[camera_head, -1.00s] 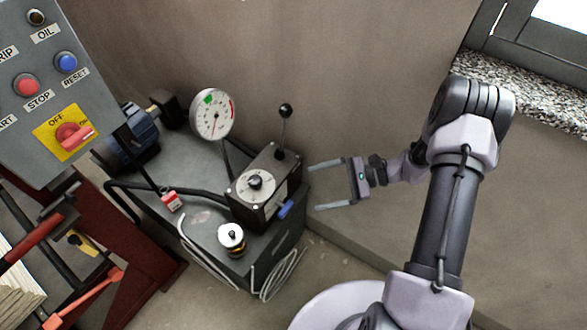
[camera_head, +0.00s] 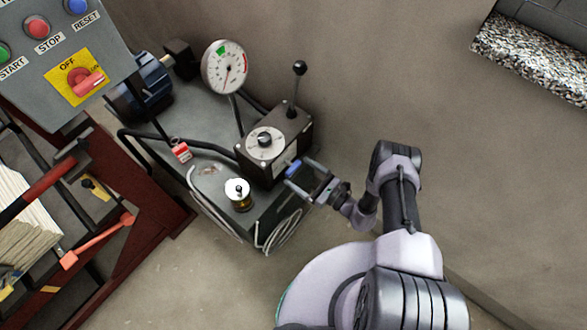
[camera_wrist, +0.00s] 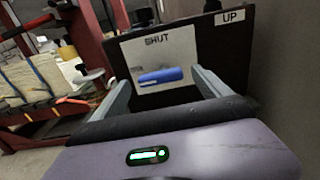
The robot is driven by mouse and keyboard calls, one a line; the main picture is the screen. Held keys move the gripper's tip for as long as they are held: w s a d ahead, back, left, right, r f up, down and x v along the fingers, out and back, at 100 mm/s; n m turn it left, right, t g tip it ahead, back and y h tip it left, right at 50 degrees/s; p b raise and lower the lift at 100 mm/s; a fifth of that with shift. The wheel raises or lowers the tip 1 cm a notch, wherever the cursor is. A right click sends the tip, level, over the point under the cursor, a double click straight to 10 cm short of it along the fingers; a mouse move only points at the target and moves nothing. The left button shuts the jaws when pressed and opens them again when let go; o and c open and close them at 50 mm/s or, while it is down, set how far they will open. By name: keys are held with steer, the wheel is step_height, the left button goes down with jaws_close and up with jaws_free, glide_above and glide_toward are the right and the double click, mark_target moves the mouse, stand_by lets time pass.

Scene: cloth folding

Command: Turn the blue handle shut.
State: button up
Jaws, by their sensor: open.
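The blue handle (camera_head: 293,168) sticks out low on the front side of the dark valve block (camera_head: 290,140), on top of the grey power unit. In the wrist view the blue handle (camera_wrist: 160,76) lies nearly level, slightly tilted, on a white plate marked "SHUT" (camera_wrist: 158,50). My gripper (camera_head: 298,174) is open, its fingers pointing at the block's face. In the wrist view the two fingertips (camera_wrist: 160,80) stand either side of the handle. I cannot tell whether either finger touches it.
A lever with a black knob (camera_head: 299,68) rises from the block, and a round gauge (camera_head: 225,67) stands behind. A white-topped cap (camera_head: 238,190) and coiled pale hoses (camera_head: 283,232) are nearby. A red-framed machine (camera_head: 150,185) stands left. The floor in front is open.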

mark_target(296, 170)
steer(key=shift+x, duration=1.75)
steer(key=c, duration=1.4)
steer(key=shift+o, duration=0.2)
